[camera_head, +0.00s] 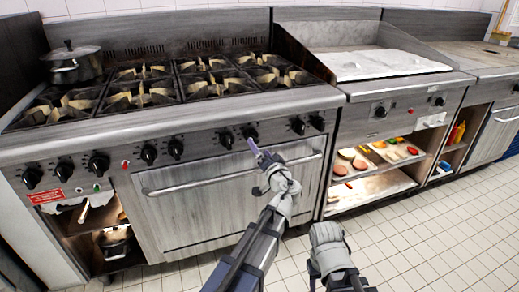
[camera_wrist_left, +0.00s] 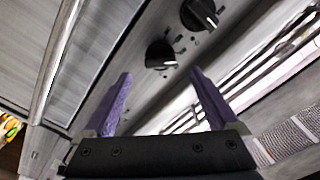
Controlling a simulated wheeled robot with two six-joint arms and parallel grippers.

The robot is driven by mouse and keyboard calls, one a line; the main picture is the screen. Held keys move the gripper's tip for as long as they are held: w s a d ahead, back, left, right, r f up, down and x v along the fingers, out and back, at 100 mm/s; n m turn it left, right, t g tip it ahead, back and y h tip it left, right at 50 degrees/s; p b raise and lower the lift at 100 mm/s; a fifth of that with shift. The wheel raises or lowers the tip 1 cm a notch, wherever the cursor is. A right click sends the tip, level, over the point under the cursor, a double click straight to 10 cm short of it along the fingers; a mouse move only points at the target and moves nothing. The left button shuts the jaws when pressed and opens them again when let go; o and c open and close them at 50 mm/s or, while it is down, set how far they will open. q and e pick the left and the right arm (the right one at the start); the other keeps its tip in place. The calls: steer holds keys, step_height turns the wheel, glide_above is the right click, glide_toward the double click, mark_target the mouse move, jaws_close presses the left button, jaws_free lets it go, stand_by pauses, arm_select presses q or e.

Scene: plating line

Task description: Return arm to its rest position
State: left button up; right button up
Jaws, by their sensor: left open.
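My left arm (camera_head: 250,245) reaches up from the bottom middle of the head view, bent in front of the range. Its gripper (camera_head: 258,158) is in front of the oven door's upper edge, close to the control knobs. In the left wrist view the gripper (camera_wrist_left: 160,75) has its two purple fingers wide apart, with nothing between them. A black knob (camera_wrist_left: 160,56) on the range front shows beyond the gap; I cannot tell the exact distance. My right arm (camera_head: 329,250) shows at the bottom, to the right of the left arm; its fingers do not show.
The range (camera_head: 200,118) has several burners and a lidded pot (camera_head: 75,66) at the back left. An oven handle (camera_head: 235,172) runs across the door. To the right are a griddle (camera_head: 385,65) and a shelf with food (camera_head: 375,160). Tiled floor (camera_head: 440,225) is clear at right.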

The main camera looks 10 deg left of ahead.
arm_select(q)
steer(key=s+d+f+n+g+h, duration=0.25)
steer(key=s+f+g, duration=0.55)
steer(key=s+f, duration=0.6)
steer(key=s+d+f+m+g+h, duration=0.2)
steer(key=s+d+f+g+h, duration=0.15)
steer(key=s, duration=0.45)
steer(key=s+d+f+m+g+h, duration=0.25)
steer(key=s+d+f, duration=0.2)
steer(key=s, duration=0.25)
step_height(320, 180, up, 32)
steer(key=s+d+g+p, duration=0.1)
steer(key=d+p, duration=0.1)
steer(key=p, duration=2.9)
steer(key=shift+s+d+p, duration=0.2)
steer(key=shift+s+p, duration=0.15)
steer(key=shift+p, duration=0.05)
